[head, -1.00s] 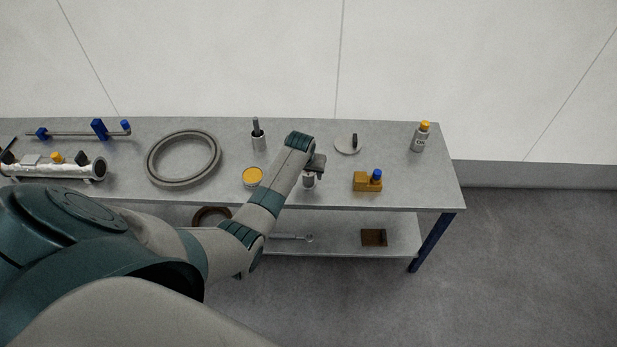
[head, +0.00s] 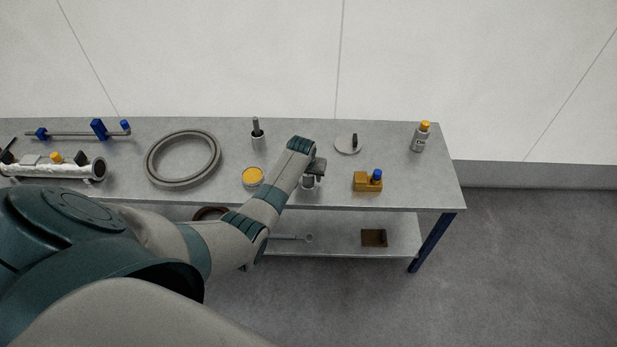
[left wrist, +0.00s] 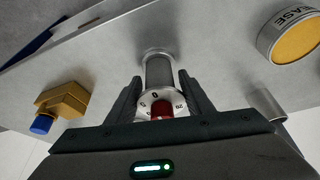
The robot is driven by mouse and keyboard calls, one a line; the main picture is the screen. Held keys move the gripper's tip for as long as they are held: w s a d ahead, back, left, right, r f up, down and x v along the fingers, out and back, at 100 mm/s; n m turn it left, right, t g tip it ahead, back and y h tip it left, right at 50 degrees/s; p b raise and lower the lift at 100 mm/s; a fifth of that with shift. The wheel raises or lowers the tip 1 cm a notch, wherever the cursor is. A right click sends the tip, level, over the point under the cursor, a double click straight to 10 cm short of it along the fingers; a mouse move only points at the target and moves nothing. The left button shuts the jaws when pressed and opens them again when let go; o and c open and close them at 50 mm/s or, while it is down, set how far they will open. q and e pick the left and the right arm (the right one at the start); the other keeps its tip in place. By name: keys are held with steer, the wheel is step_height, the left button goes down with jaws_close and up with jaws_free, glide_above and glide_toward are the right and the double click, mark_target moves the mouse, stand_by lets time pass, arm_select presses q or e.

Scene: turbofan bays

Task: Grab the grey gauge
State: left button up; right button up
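The grey gauge (head: 308,184) stands upright near the front edge of the bench, partly hidden by my left gripper (head: 316,170) in the head view. In the left wrist view the gauge (left wrist: 159,72) is a short grey cylinder with a white numbered dial and a red knob. The fingers of my left gripper (left wrist: 161,85) stand on either side of it, with narrow gaps showing, so the gripper looks open around it. My right gripper is not in view.
On the bench (head: 410,190), a yellow-topped tin (head: 253,177) stands left of the gauge and an ochre block with a blue knob (head: 367,182) right. Behind are a grey disc with handle (head: 347,144) and a cup with a rod (head: 257,138). A large ring (head: 151,170) lies farther left.

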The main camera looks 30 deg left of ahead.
arm_select(q)
steer(key=shift+c, duration=1)
steer(key=shift+r, duration=0.15)
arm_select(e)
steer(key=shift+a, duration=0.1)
